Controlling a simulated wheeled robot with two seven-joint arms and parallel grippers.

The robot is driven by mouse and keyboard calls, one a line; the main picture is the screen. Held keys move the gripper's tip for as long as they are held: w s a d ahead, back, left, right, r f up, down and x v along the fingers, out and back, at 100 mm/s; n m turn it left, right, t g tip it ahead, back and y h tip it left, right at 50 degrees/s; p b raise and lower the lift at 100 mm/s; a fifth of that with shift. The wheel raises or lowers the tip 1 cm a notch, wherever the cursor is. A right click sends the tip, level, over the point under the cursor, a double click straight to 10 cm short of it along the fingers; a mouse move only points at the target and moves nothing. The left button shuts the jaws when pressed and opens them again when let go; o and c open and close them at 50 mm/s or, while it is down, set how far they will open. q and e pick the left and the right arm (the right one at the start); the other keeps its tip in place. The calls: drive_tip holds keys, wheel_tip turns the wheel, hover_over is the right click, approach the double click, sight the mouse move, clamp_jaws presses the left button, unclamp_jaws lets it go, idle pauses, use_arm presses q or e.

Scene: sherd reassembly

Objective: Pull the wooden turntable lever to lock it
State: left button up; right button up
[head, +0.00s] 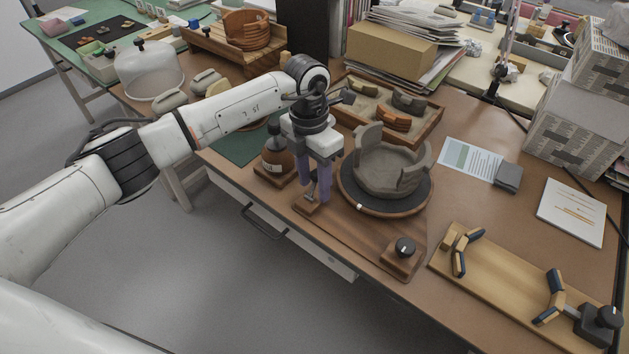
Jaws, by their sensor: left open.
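The turntable (428,203) has a dark round top with a wooden rim and sits on a wooden base board (352,237). A grey, partly rebuilt pot (385,178) with a broken, uneven rim stands on it. The small lever (312,199) rises from a wooden block at the board's left corner. My left gripper (315,189) points down over this corner, open, with its purple fingers around or just beside the lever. The fingers partly hide the lever, so I cannot tell whether they touch it. My right gripper is not in view.
A black knob (404,246) on a block stands at the board's front right. A bottle-like tool on a wooden stand (275,165) is close left of my gripper. A sherd tray (426,129) lies behind the turntable. A wooden clamp board (512,281) lies at right.

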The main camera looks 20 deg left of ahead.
use_arm(q)
drive_tip(key=shift+f, duration=0.4)
clamp_jaws()
drive_tip(key=shift+d, duration=0.1)
